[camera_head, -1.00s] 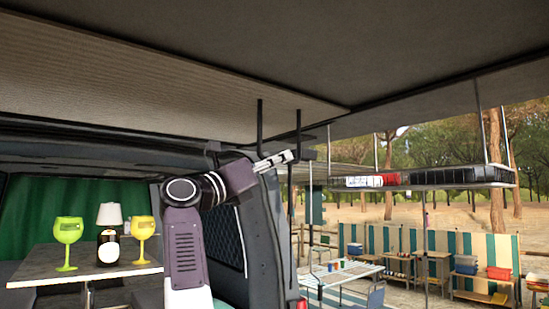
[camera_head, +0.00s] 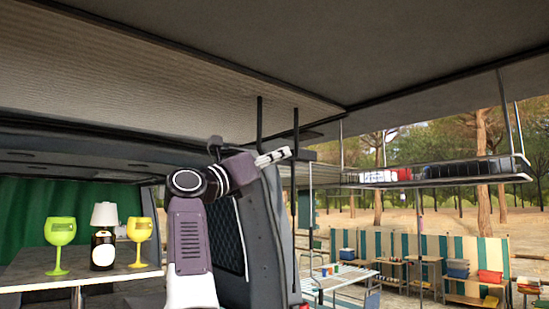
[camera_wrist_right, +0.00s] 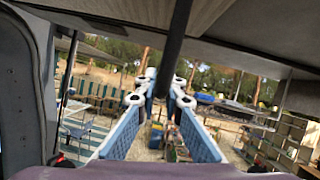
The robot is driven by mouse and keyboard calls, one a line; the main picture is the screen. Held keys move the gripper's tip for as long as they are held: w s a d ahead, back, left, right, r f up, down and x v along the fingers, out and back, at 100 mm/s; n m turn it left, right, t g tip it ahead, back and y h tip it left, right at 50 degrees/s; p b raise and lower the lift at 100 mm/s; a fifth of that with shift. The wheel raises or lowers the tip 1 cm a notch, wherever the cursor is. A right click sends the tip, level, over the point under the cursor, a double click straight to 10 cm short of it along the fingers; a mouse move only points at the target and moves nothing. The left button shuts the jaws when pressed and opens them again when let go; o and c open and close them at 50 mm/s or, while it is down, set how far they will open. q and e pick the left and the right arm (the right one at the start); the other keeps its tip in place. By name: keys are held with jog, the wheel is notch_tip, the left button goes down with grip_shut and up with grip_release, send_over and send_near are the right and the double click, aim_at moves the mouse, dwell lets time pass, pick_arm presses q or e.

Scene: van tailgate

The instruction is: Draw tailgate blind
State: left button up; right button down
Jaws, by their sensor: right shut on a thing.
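A pale ribbed panel (camera_head: 170,95), which may be the blind, spans overhead on the left of the head view. Two dark rods, a left one (camera_head: 260,122) and a right one (camera_head: 295,130), hang from its right end. The head view does not show the contact clearly. My left gripper is not in view.
The van's side pillar (camera_head: 268,235) stands close by my right arm. Inside, a table (camera_head: 30,272) carries two yellow-green goblets and a lamp. A hanging shelf (camera_head: 450,180) juts out at right. Beyond are camp tables and a striped windbreak (camera_head: 440,248).

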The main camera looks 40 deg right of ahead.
jog(key=c, duration=2.2)
grip_release()
jog(key=shift+s+d, duration=0.25)
jog(key=shift+d, duration=0.1)
jog(key=shift+o, duration=0.8)
jog(key=shift+d+f, duration=0.1)
jog(key=shift+d, duration=0.15)
jog(key=shift+s+d, duration=0.1)
jog(key=shift+d, duration=0.1)
jog(key=shift+a+f, duration=0.1)
jog(key=shift+a, duration=0.5)
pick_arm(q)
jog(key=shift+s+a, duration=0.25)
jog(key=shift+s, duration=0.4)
pick_arm(e)
jog(key=v, duration=1.1)
jog(key=shift+f, duration=0.15)
jog(key=shift+d, duration=0.2)
